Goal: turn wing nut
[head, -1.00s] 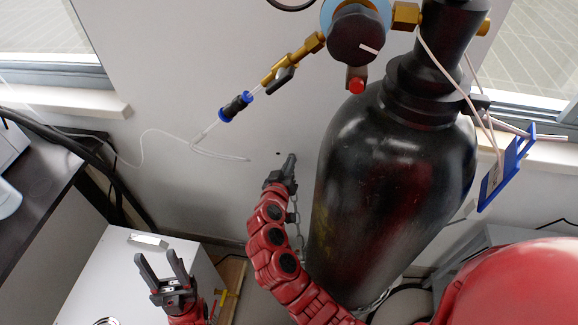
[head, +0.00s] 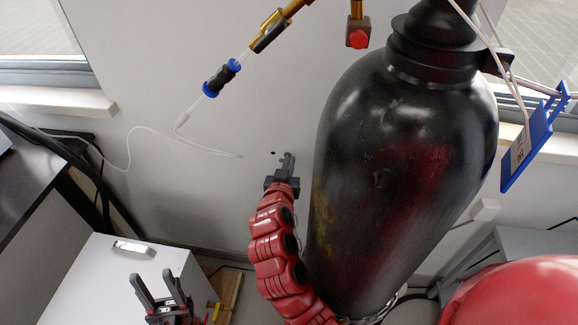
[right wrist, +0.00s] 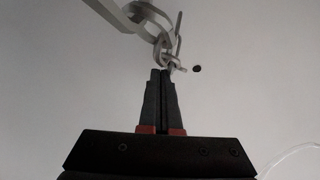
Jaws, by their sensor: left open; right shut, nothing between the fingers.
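In the right wrist view, metal chain links (right wrist: 125,14) come in from the top and end at a small metal fastener (right wrist: 172,58) against the pale wall. The wing nut cannot be made out clearly there. My right gripper (head: 288,161) is shut and empty, pointing up at the wall left of the black cylinder (head: 400,160). In the right wrist view its fingertips (right wrist: 162,72) are just below the links, close to the fastener; contact cannot be told. My left gripper (head: 152,276) is open and empty at the lower left, far from the fastener.
A dark hole (head: 272,153) is in the wall beside my right fingertips. The cylinder stands close right of my right arm. A thin clear tube (head: 150,130) hangs on the left. A white cabinet (head: 85,280) stands behind my left gripper.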

